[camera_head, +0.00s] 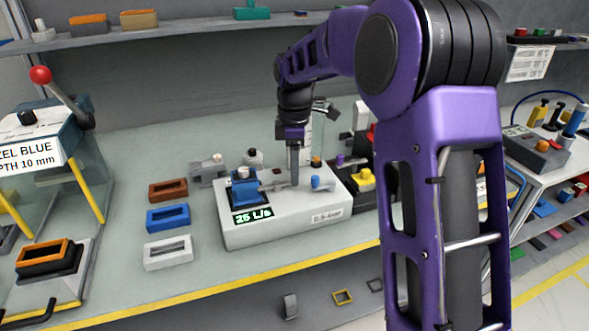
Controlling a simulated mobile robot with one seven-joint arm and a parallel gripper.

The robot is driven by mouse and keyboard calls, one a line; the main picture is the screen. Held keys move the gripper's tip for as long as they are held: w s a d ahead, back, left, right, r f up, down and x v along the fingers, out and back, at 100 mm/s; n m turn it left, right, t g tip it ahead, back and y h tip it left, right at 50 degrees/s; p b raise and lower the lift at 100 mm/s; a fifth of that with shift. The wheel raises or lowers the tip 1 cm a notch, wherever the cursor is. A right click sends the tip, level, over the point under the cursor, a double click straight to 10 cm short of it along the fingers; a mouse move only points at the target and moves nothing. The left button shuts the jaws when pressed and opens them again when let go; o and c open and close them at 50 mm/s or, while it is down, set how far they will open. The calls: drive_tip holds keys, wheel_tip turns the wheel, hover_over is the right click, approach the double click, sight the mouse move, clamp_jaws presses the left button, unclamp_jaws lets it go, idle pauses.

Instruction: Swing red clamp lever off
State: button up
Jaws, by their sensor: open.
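I cannot clearly make out a red clamp lever. A small red part (373,130) shows at the right, beside the dark fixture (372,194), and is mostly hidden behind my arm. A red ball-ended lever (40,75) stands tilted on the press at the left. My gripper (294,180) points down over the light-grey test box (278,227), close to the grey rod beside its blue block (244,187). It is open; whether it touches the rod is unclear.
Brown (168,190), blue (168,217) and white (168,253) frames lie on the bench left of the box. A yellow-edged bench front (215,289) runs below. A shelf (170,32) spans the back. My purple arm hides much of the right side.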

clamp_jaws()
drive_tip(key=shift+s, duration=0.1)
idle(0.5)
drive_tip(key=m, duration=0.1)
drive_tip(key=s+m+p, duration=0.1)
drive_tip(key=m, duration=0.1)
drive_tip(key=m+p, duration=0.1)
drive_tip(key=shift+s+r+m, duration=0.1)
drive_tip(key=shift+s+m, duration=0.25)
drive_tip(key=shift+m, duration=0.05)
drive_tip(key=m, duration=0.1)
drive_tip(key=s+m, duration=0.1)
drive_tip(key=m, duration=0.1)
drive_tip(key=m+p, duration=0.1)
drive_tip(key=shift+s+a, duration=0.3)
drive_tip(key=m, duration=0.2)
drive_tip(key=s+a+m+p, duration=0.1)
drive_tip(key=m, duration=0.2)
drive_tip(key=shift+s, duration=0.15)
drive_tip(key=shift+s+a+m+p, duration=0.25)
drive_tip(key=shift+a+m, duration=0.15)
drive_tip(key=shift+m, duration=0.65)
drive_tip(key=shift+s+a+m+p, duration=0.1)
drive_tip(key=shift+a+m+p, duration=0.25)
drive_tip(key=shift+m, duration=0.7)
drive_tip(key=shift+a, duration=0.1)
